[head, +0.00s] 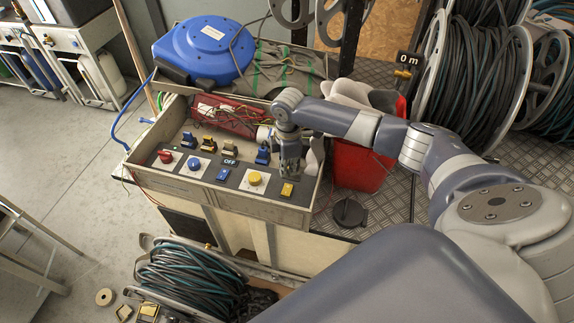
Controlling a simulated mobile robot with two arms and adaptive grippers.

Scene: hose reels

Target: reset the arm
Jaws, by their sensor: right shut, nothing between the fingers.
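My right arm reaches in from the right across the picture. Its gripper (291,166) points down over the right part of the control box (291,211), near a blue-handled switch (263,154) and above the yellow rectangular button (287,189). The gripper is shut and holds nothing. Whether its tips touch the panel cannot be told. The panel also carries a red button (166,156), a blue round button (194,163), a yellow round button (255,179) and a small "OFF" label (230,162). My left gripper is not in view.
A blue hose reel (205,48) stands behind the box. A red bin (357,163) is close on the right, under my forearm. Large hose reels (470,75) fill the right. Another hose reel (190,280) lies in front. Open floor (70,150) lies at left.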

